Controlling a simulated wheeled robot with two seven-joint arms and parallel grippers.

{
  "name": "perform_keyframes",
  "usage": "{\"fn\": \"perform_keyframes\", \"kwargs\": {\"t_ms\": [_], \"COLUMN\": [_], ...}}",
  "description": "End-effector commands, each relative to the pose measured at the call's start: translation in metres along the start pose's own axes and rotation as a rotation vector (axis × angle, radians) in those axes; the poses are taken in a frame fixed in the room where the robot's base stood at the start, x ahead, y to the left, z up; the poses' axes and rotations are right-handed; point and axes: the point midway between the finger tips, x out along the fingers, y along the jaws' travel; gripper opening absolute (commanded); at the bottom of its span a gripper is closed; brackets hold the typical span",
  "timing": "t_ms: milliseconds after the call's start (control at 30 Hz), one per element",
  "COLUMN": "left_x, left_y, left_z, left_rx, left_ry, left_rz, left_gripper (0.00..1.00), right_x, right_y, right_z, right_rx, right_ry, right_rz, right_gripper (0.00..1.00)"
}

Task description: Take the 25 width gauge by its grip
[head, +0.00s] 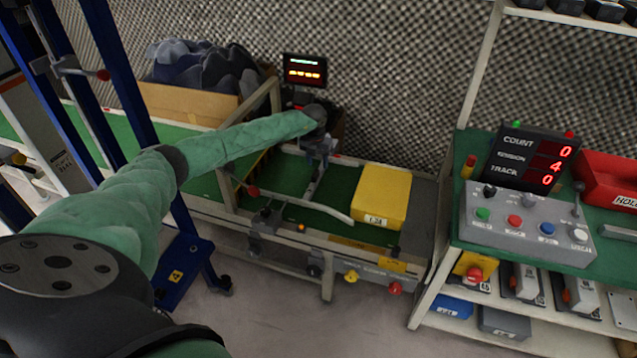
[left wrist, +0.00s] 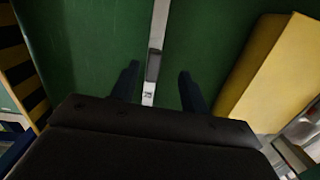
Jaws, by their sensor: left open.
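A thin pale metal strip with a dark grip, seemingly the width gauge, lies on the green bed; in the left wrist view its grip (left wrist: 153,66) is between my open fingers (left wrist: 158,69), with a small label below it too small to read. The fingers stand apart from the grip on both sides, and I cannot tell how far above it they are. In the head view my left gripper (head: 318,147) points down over the green bed, and the strip (head: 311,185) shows partly below it. My right gripper is not in view.
A yellow block (head: 381,195) sits on the bed right of the gripper. A cardboard box of dark cloth (head: 190,98) and a small display (head: 305,70) stand behind. Blue posts (head: 118,75) rise at left. A control panel (head: 530,222) stands at right, with labelled blocks on the shelf below.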

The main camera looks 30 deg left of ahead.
Motion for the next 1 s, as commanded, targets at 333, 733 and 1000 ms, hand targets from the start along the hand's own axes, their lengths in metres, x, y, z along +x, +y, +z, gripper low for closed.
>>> {"fn": "perform_keyframes", "kwargs": {"t_ms": [333,733,1000], "left_x": [0.014,0.044,0.076], "left_y": [0.007,0.007,0.008], "left_z": [-0.017,-0.019,-0.022], "left_rx": [-0.055,-0.053,-0.054], "left_ry": [0.083,0.081,0.081], "left_rz": [0.039,0.037,0.038], "left_gripper": [0.45,0.45,0.45], "right_x": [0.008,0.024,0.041], "right_y": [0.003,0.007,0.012], "right_z": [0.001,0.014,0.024], "right_rx": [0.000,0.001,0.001], "right_ry": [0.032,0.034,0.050], "right_rz": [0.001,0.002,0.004], "right_gripper": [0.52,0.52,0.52]}}
